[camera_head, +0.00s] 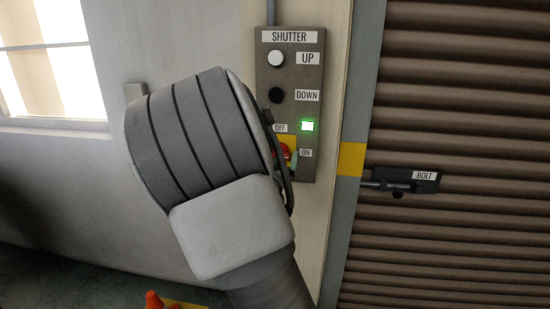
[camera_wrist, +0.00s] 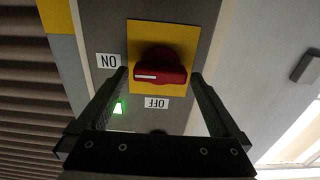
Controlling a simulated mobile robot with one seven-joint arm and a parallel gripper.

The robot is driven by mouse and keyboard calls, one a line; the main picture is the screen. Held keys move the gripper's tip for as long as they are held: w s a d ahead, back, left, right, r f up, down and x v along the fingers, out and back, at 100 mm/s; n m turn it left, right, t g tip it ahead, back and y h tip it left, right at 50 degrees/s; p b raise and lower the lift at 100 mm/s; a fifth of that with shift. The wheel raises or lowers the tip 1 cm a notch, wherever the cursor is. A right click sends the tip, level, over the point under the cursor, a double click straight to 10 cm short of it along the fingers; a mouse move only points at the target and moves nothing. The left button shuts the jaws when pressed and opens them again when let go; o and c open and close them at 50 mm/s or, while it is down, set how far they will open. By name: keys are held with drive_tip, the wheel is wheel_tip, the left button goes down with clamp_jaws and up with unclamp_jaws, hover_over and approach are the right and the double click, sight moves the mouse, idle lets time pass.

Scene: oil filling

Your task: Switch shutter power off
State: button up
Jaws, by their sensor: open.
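The shutter panel (camera_head: 315,75) is a grey box on the wall with UP and DOWN buttons and OFF and ON labels. Its power switch is a red rotary knob (camera_wrist: 160,68) on a yellow plate (camera_wrist: 140,34). The knob's white mark lies on the side of the ON label (camera_wrist: 108,60). The OFF label (camera_wrist: 157,103) is nearer my gripper. A green light (camera_head: 308,126) is lit. My gripper (camera_wrist: 159,74) is open, with one finger on each side of the knob; contact is unclear. In the head view my arm partly covers the knob (camera_head: 286,152).
A ribbed brown shutter (camera_head: 460,90) is right of the panel, with a bolt (camera_head: 405,183) beside its frame. A window (camera_head: 50,65) is at the left.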

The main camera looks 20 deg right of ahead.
drive_tip(key=shift+w+d, duration=0.1)
drive_tip(key=shift+w, duration=0.05)
drive_tip(key=shift+c, duration=0.3)
drive_tip(key=c, duration=1.2)
drive_tip(key=shift+o, duration=0.2)
drive_tip(key=shift+n, duration=0.3)
drive_tip(key=shift+a+f+n+p, duration=0.15)
drive_tip(key=shift+n+p, duration=2.15)
drive_tip(key=shift+n, duration=2)
drive_tip(key=shift+a+f+n+p, duration=0.15)
drive_tip(key=shift+n+p, duration=2.15)
drive_tip(key=shift+n, duration=2)
drive_tip(key=shift+d, duration=0.15)
